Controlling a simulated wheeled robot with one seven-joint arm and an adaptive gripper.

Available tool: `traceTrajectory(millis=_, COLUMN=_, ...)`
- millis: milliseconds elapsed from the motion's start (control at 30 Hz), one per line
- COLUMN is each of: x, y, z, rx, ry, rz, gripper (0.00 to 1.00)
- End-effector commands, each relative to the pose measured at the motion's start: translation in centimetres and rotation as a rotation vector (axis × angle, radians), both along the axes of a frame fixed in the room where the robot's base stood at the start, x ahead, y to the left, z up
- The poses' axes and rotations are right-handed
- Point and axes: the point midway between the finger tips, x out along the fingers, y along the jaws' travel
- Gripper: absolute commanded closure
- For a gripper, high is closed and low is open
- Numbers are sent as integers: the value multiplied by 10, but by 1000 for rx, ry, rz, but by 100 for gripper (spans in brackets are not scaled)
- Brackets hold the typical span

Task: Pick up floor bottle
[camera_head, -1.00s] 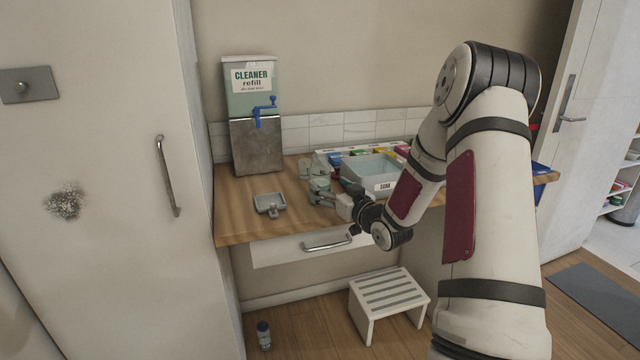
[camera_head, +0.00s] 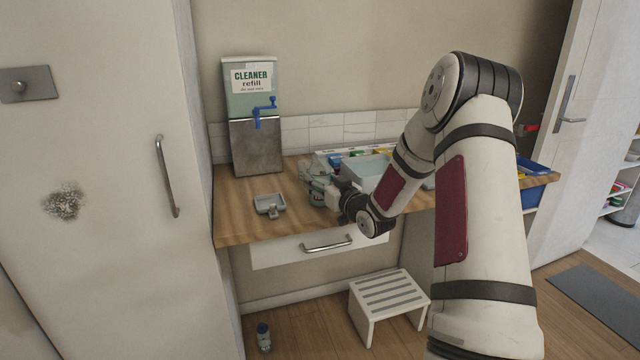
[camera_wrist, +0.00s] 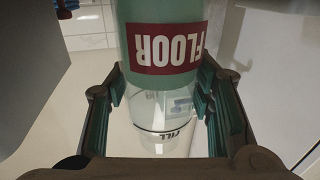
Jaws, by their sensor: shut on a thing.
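The floor bottle (camera_wrist: 165,88) fills the middle of the wrist view. It has a green upper part, a clear lower part with a "FILL" line, and a red label reading "FLOOR", seen upside down. My gripper (camera_wrist: 160,105) has its green-padded fingers on both sides of the bottle and is shut on it. In the head view my gripper (camera_head: 322,190) is over the wooden counter (camera_head: 240,222), left of the grey tub. The bottle is small there, and I cannot tell whether it touches the counter.
The cleaner refill dispenser (camera_head: 253,140) stands at the counter's back left. A small grey tray (camera_head: 269,204) lies in front of it. The grey tub (camera_head: 366,172) is close to my gripper. A white step stool (camera_head: 388,297) and another small bottle (camera_head: 263,338) stand on the floor.

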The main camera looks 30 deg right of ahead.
Motion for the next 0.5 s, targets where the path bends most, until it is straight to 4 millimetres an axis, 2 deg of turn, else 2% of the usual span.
traceTrajectory(millis=500, x=0, y=0, z=10, rx=-3, ry=-4, rz=0, gripper=97)
